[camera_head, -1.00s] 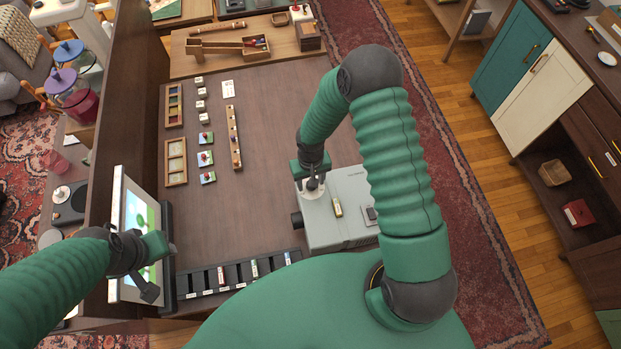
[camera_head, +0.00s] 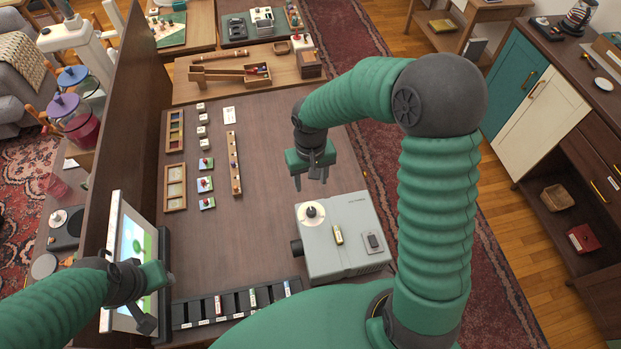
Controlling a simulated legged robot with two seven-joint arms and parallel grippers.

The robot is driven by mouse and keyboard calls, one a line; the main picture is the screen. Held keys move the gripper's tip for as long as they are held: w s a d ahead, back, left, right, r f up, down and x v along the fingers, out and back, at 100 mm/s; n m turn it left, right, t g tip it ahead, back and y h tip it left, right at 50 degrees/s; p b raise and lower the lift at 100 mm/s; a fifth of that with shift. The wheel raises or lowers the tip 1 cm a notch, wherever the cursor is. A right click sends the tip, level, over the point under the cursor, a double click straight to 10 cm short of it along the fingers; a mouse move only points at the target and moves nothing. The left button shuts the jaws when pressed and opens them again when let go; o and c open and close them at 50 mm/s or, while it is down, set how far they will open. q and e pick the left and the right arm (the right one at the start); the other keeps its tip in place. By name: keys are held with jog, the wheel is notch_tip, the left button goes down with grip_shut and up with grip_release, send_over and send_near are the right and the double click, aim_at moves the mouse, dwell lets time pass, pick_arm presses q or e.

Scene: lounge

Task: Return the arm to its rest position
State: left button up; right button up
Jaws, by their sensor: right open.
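My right gripper (camera_head: 312,174) is open and empty. It hangs above the brown tabletop (camera_head: 262,190), just beyond the grey box-shaped device (camera_head: 340,262), and its fingers point down. Nothing is between the fingers. My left gripper (camera_head: 154,290) is at the lower left, in front of the tilted screen (camera_head: 131,243). I cannot make out its finger gap.
A slotted black rack (camera_head: 225,306) stands at the table's near edge. Small cards, wooden frames and a pegged strip (camera_head: 233,163) lie left of my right gripper. A wooden tray (camera_head: 248,72) is at the back. A cabinet (camera_head: 535,100) stands at the right, across open floor.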

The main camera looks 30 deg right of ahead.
jog(key=s+a+f+n+t+b, duration=0.1)
jog(key=s+f+t+b, duration=0.1)
jog(key=s+b, duration=0.4)
jog(key=s, duration=0.4)
jog(key=shift+a+n+t, duration=0.3)
jog(key=shift+a+n, duration=0.1)
jog(key=shift+s, duration=0.1)
jog(key=shift+a, duration=0.1)
